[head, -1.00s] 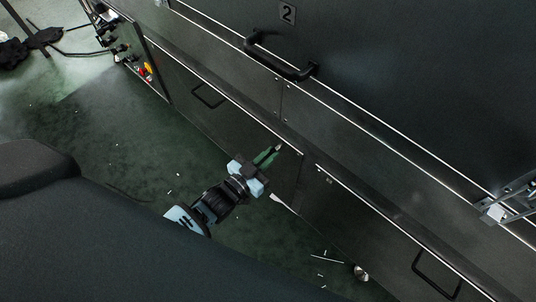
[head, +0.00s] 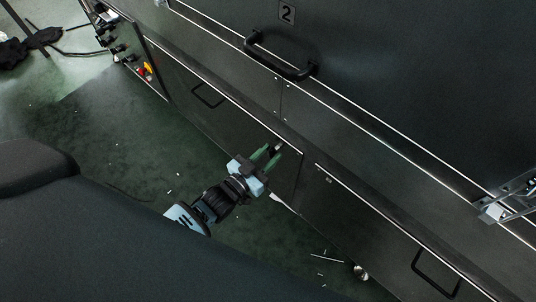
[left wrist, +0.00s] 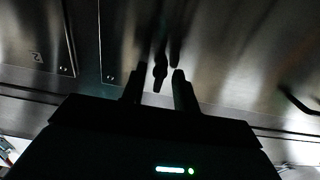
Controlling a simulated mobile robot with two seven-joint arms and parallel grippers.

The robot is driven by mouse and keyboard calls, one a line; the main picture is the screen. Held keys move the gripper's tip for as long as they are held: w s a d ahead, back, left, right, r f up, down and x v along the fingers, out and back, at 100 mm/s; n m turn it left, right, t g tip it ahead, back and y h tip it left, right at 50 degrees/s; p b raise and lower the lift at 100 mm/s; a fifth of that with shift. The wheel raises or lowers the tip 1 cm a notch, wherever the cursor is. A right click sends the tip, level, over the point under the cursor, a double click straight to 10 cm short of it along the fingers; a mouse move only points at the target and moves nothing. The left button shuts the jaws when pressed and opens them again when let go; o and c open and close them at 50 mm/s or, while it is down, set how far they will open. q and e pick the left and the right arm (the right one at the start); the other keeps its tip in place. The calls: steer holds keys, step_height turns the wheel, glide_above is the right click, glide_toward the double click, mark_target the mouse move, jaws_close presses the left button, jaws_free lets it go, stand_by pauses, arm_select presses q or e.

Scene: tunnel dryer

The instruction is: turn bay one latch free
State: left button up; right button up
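My left gripper (head: 273,153) has green fingers, spread apart, beside the dark dryer front near the middle of the head view. A small pale metal piece (head: 278,146) shows at its fingertips; I cannot tell if it is the bay one latch. In the left wrist view the gripper (left wrist: 160,84) has its two dark fingers apart. A slim dark piece (left wrist: 160,72) shows between them, with gaps on both sides; it could be the latch handle. No bay one label is readable. My right gripper is not in view.
A panel marked 2 (head: 287,12) has a black bar handle (head: 280,58). Lower panels carry black loop handles (head: 208,95) and (head: 436,275). A metal bracket (head: 493,211) sits at right. Controls (head: 147,71) are at upper left. Debris lies on the green floor (head: 110,145).

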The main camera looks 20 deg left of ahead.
arm_select(q)
steer(key=p+v, duration=0.1)
steer(key=v, duration=0.7)
stand_by(0.6)
